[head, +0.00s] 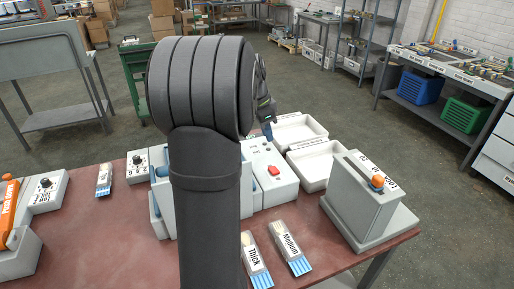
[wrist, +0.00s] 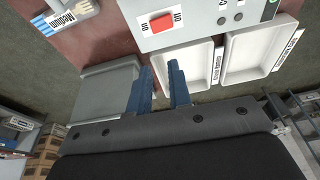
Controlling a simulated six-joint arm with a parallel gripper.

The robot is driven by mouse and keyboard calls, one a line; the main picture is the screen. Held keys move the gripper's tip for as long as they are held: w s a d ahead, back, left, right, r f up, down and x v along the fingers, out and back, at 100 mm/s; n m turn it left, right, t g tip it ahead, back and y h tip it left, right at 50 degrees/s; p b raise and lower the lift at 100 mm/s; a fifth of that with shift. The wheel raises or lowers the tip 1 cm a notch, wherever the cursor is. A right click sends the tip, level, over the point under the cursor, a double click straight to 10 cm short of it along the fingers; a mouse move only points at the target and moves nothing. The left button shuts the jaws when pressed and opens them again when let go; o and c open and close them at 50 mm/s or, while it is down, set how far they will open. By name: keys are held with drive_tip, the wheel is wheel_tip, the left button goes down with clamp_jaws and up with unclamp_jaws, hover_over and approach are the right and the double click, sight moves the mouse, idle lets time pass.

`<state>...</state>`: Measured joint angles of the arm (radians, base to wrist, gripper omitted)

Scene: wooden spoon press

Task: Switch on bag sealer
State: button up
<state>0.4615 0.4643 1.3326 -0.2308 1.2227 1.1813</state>
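A red rocker switch (head: 273,170) sits on a white control box (head: 262,160) near the table's middle. In the wrist view the switch (wrist: 163,23) shows at the top, with "ON" lettering beside it. A grey upright machine (head: 358,205) with an orange knob (head: 377,182) stands on the right of the table. I cannot tell from the lettering which device is the bag sealer. My gripper (wrist: 160,86) has two blue fingers apart, with nothing between them. In the wrist view the switch lies above the fingertips.
Packs labelled Thick (head: 256,262) and Medium (head: 290,248) lie at the front. An orange device (head: 10,215) and knob boxes (head: 46,188) stand at left. My arm hides part of the middle machine.

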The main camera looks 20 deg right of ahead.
drive_tip(key=shift+w+f, duration=0.25)
drive_tip(key=shift+w, duration=0.25)
clamp_jaws()
drive_tip(key=shift+w+g, duration=0.2)
drive_tip(key=shift+g, duration=0.2)
drive_tip(key=shift+f, duration=0.15)
approach(276, 171)
drive_tip(key=x, duration=0.5)
drive_tip(key=shift+w+d+f, duration=0.1)
drive_tip(key=shift+f, duration=0.65)
